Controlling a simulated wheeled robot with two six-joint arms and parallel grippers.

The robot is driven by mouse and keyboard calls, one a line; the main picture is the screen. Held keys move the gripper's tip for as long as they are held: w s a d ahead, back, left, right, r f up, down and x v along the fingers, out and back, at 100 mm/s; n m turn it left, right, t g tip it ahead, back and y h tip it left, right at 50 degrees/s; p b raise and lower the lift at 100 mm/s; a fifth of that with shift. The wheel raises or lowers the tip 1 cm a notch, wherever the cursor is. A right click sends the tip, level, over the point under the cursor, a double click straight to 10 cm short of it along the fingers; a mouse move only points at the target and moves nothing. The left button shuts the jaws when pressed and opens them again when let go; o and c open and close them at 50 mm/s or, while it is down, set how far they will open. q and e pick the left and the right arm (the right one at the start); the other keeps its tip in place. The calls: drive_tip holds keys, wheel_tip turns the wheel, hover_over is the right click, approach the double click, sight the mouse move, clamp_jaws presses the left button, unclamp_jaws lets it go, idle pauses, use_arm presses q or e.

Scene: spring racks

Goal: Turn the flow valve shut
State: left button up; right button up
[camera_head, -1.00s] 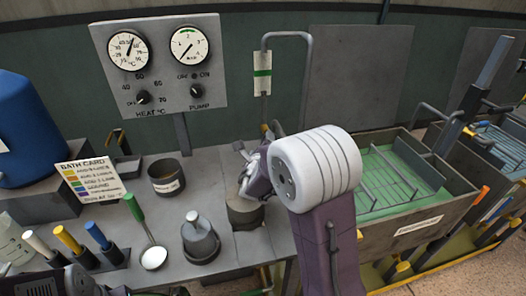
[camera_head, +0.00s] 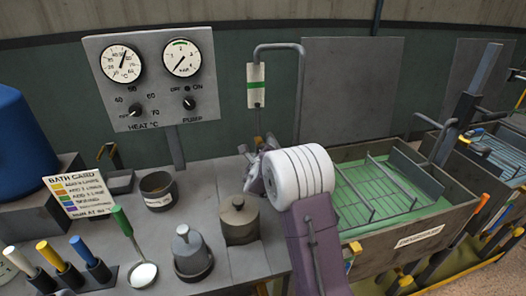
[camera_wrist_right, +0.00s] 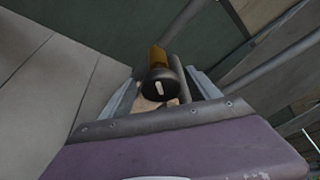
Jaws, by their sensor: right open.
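The flow valve shows in the right wrist view as a dark round knob (camera_wrist_right: 161,88) with a white mark, in front of an orange-brown part (camera_wrist_right: 158,57). My right gripper (camera_wrist_right: 163,95) is open, with one finger on each side of the knob. I cannot tell whether the fingers touch it. In the head view my right gripper (camera_head: 256,172) is by the foot of the bent grey pipe (camera_head: 301,88); my wrist and the gripper hide most of the valve there. My left gripper is not in view.
A lidded pot (camera_head: 238,222) stands just left of my right wrist. A green-floored tank (camera_head: 385,238) is to the right. The gauge panel (camera_head: 150,82) stands behind the bench. A bath card (camera_head: 78,193), cup (camera_head: 158,189) and several coloured handles crowd the left.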

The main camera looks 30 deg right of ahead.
drive_tip(key=c, duration=1.3)
drive_tip(key=shift+f+m+b, duration=0.15)
drive_tip(key=shift+m+b, duration=0.25)
drive_tip(key=shift+b, duration=0.5)
drive_tip(key=m+y+b, duration=0.3)
drive_tip(key=m+b, duration=0.1)
drive_tip(key=b, duration=0.5)
drive_tip(key=shift+d+f, duration=0.1)
drive_tip(key=shift+d, duration=0.05)
drive_tip(key=shift+m+y+b, duration=0.4)
drive_tip(key=shift+b, duration=0.35)
drive_tip(key=shift+r+m+y+b, duration=0.25)
drive_tip(key=shift+m+y+b, duration=0.15)
drive_tip(key=shift+m, duration=0.2)
